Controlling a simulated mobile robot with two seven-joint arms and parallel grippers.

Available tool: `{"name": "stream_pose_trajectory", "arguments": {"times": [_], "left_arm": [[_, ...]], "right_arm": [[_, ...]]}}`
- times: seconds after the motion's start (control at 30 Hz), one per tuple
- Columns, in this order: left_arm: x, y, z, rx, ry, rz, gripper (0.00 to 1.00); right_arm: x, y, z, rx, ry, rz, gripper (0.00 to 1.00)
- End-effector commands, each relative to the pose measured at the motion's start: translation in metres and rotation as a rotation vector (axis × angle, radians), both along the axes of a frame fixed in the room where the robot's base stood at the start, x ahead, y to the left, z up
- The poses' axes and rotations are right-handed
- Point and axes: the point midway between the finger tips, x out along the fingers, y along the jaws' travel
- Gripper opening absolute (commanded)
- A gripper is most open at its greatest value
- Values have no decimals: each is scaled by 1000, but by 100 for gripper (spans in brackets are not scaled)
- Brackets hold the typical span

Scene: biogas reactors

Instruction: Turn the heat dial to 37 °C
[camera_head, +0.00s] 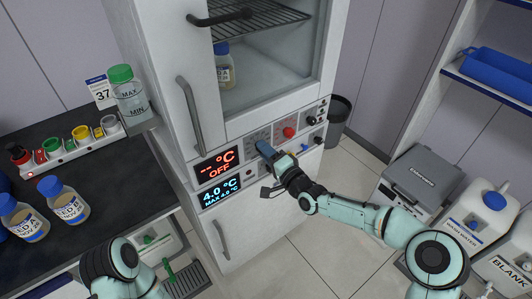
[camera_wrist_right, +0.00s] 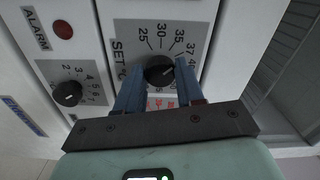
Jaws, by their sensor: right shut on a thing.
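The heat dial (camera_wrist_right: 158,70) is a black round knob on a grey plate marked SET °C, with numbers from 25 up past 37. My right gripper (camera_wrist_right: 159,78) is shut on the dial, with one blue finger on each side of it. A pale mark shows on the knob, but I cannot tell exactly which number it points to. In the head view my right gripper (camera_head: 266,149) is at the control panel of the white cabinet (camera_head: 270,210) and hides the dial. The red display (camera_head: 215,164) reads "-- °C OFF". Only part of my left arm shows, at bottom left.
Beside the dial are a smaller numbered knob (camera_wrist_right: 67,93) and a red ALARM light (camera_wrist_right: 63,29). A blue display (camera_head: 221,191) reads 4.0 °C. A card marked 37 (camera_head: 102,92) stands behind a green-capped bottle (camera_head: 129,96). A dark bin (camera_head: 338,117) stands right of the cabinet.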

Motion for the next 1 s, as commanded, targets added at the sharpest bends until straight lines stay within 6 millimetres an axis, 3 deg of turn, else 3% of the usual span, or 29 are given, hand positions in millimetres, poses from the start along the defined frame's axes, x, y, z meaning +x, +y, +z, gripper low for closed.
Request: {"name": "stream_pose_trajectory", "arguments": {"times": [0.4, 0.97, 1.0], "left_arm": [[2, 0, -4, 1, -6, 1, 0], [2, 0, -4, 2, -7, 1, 0], [2, 0, -4, 2, -7, 1, 0]], "right_arm": [[0, 0, -1, 157, 116, 1, 7], [0, 1, 0, 177, 130, 2, 7], [0, 1, 0, 177, 130, 2, 47]]}}
